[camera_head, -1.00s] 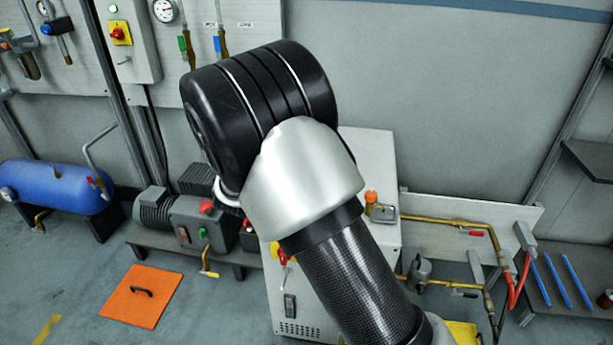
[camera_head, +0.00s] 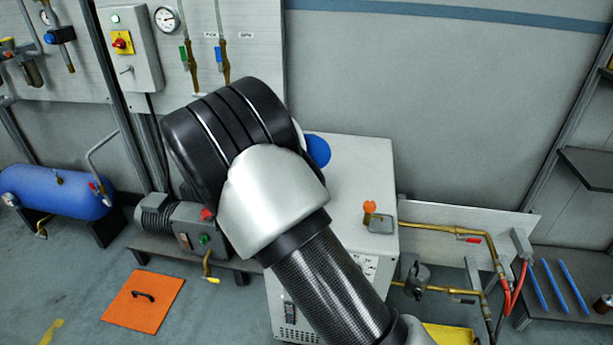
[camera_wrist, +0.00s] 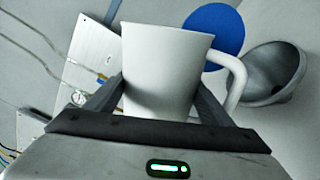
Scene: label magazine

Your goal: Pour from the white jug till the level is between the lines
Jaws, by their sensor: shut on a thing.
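The white jug (camera_wrist: 160,65) is between the fingers of my gripper (camera_wrist: 158,98) in the wrist view, shut on its body. Its handle (camera_wrist: 235,80) points right and its open rim is at the top of that view. A grey funnel-shaped bowl (camera_wrist: 272,75) shows beyond the handle, apart from the jug in the picture. The jug and gripper are hidden behind my arm in the head view. I cannot make out any level lines or liquid in either view.
A blue disc (camera_head: 317,151) lies at the back of the pale cabinet (camera_head: 355,165); a blue disc (camera_wrist: 214,32) also shows behind the jug. An orange-capped fitting (camera_head: 370,208) and brass pipes (camera_head: 450,227) are at right. An orange plate (camera_head: 143,298) lies on the floor.

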